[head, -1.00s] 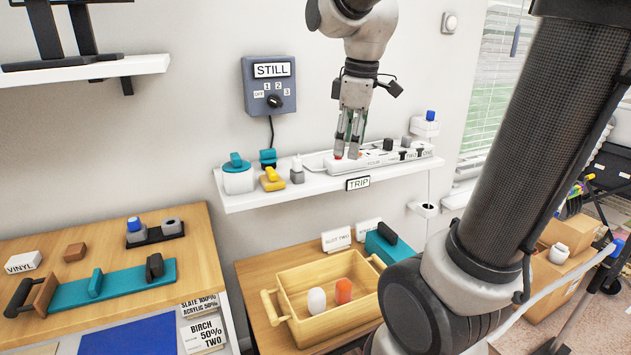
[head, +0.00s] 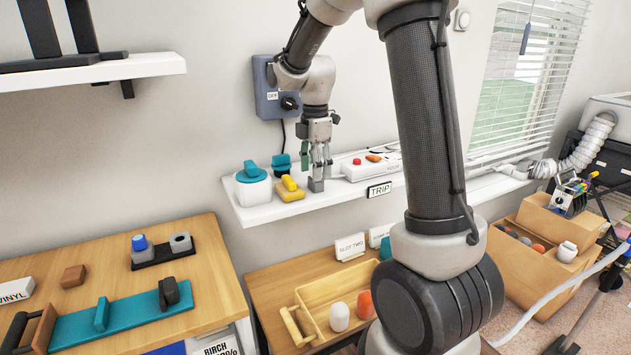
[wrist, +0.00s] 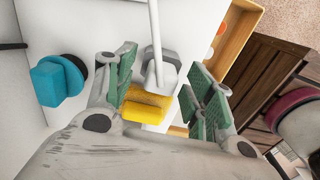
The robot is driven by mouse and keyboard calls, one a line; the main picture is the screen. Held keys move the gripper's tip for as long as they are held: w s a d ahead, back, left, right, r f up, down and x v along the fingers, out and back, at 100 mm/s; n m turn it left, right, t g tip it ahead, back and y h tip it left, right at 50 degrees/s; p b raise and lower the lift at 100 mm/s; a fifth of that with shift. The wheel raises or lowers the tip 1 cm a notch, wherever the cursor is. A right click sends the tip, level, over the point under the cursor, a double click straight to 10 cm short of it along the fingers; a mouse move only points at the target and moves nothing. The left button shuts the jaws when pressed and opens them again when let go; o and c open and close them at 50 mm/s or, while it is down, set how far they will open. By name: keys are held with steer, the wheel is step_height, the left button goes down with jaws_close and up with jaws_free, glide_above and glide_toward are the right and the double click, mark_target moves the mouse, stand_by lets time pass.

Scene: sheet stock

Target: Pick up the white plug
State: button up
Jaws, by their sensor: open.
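A small grey block (head: 317,184) with a white stem stands on the white wall shelf. In the wrist view the white stem (wrist: 155,35) rises from the grey block (wrist: 160,76). It is the likeliest white plug, but I cannot be sure. My gripper (head: 317,158) points down over it. In the wrist view its green-padded fingers (wrist: 163,90) are open, one on each side of the block, and it holds nothing. In the head view the fingers hide most of the stem.
A yellow piece (head: 290,190) sits close on the left, then a white pot with teal lid (head: 253,188). A power strip (head: 372,166) with a red button lies to the right. The wooden tray (head: 325,292) below holds a white and an orange piece.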

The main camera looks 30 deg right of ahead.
steer(key=shift+f, duration=0.25)
steer(key=c, duration=1.1)
steer(key=shift+r, duration=0.15)
step_height(320, 180, up, 14)
steer(key=shift+f, duration=0.1)
